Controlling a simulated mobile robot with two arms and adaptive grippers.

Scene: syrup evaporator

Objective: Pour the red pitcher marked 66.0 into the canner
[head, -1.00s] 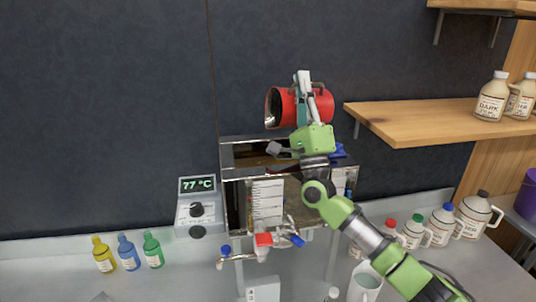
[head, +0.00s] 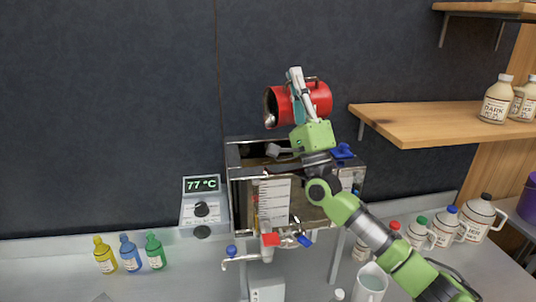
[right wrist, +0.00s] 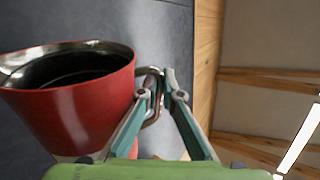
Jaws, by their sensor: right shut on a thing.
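The red pitcher (head: 318,97) lies tipped on its side above the open metal canner (head: 246,158), its mouth facing left and a little down. No stream shows from its lip. In the right wrist view the pitcher (right wrist: 80,110) shows its steel rim and dark inside; I cannot tell what it holds. My right gripper (head: 298,92) is shut on the pitcher's handle; in the right wrist view the fingers (right wrist: 168,92) close around the metal handle. No 66.0 mark is readable. My left gripper is not in view.
A temperature display (head: 201,184) reading 77 °C stands left of the canner. Yellow, blue and green bottles (head: 130,254) stand on the counter at left. Several jugs (head: 446,226) and a white pitcher (head: 369,284) stand at right. A wooden shelf (head: 430,124) juts out right of the raised pitcher.

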